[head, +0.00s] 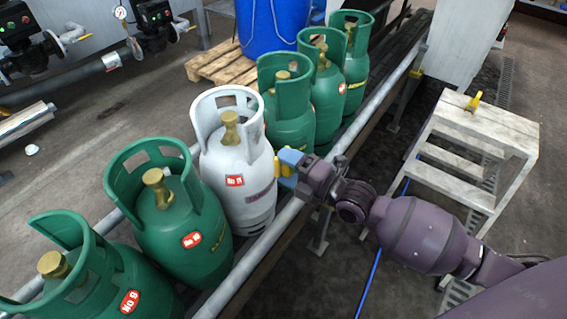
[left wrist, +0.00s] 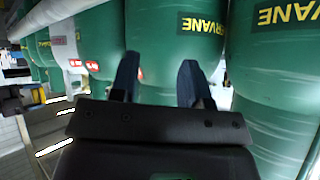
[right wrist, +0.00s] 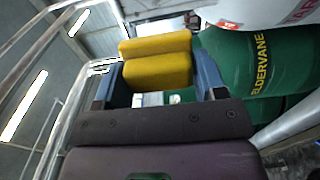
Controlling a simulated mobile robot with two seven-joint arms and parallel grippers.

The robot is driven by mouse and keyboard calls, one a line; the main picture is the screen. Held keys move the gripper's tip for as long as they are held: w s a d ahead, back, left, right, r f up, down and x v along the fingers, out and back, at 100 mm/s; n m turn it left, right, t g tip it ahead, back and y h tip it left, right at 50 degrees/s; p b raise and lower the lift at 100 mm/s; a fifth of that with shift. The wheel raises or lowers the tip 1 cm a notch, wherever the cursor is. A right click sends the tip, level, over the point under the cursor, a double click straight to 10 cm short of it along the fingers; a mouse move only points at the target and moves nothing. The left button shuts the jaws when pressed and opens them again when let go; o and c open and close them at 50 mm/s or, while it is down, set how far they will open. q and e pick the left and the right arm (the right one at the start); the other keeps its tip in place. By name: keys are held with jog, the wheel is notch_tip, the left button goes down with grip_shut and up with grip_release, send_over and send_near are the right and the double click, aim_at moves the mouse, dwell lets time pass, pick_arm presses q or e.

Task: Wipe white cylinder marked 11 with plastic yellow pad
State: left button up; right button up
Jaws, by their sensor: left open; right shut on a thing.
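My left gripper (left wrist: 158,82) is open and empty, facing green cylinders, and outside the head view.
Green cylinders stand on both sides of the white one, including a near one (head: 182,225) and a far one (head: 290,110). A metal rail (head: 375,103) runs along the row. A white step stool (head: 480,125) stands at the right, and a blue drum (head: 270,22) behind.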

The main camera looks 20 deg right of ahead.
aim_at(256, 138)
dwell(0.6)
pick_arm(q)
jog(key=shift+s+f, duration=0.35)
jog(key=shift+f, duration=0.05)
jog(key=shift+s+a+f+g, duration=0.2)
jog(key=shift+s+f+g, duration=0.2)
jog(key=shift+s+f, duration=0.3)
pick_arm(e)
jog(key=shift+x, duration=1.1)
pick_arm(q)
jog(key=shift+w+r, duration=0.2)
jog(key=shift+w+d, duration=0.1)
pick_arm(e)
jog(key=shift+x, duration=2.35)
jog(key=shift+f, duration=0.1)
pick_arm(q)
jog(key=shift+f, duration=0.15)
pick_arm(e)
jog(key=shift+x, duration=1)
jog(key=shift+d, duration=0.1)
pick_arm(q)
jog(key=shift+s+f, duration=0.2)
pick_arm(e)
jog(key=shift+w+d, duration=0.45)
jog(key=shift+d, duration=0.2)
jog(key=shift+w+d, duration=0.4)
jog(key=shift+d, duration=0.25)
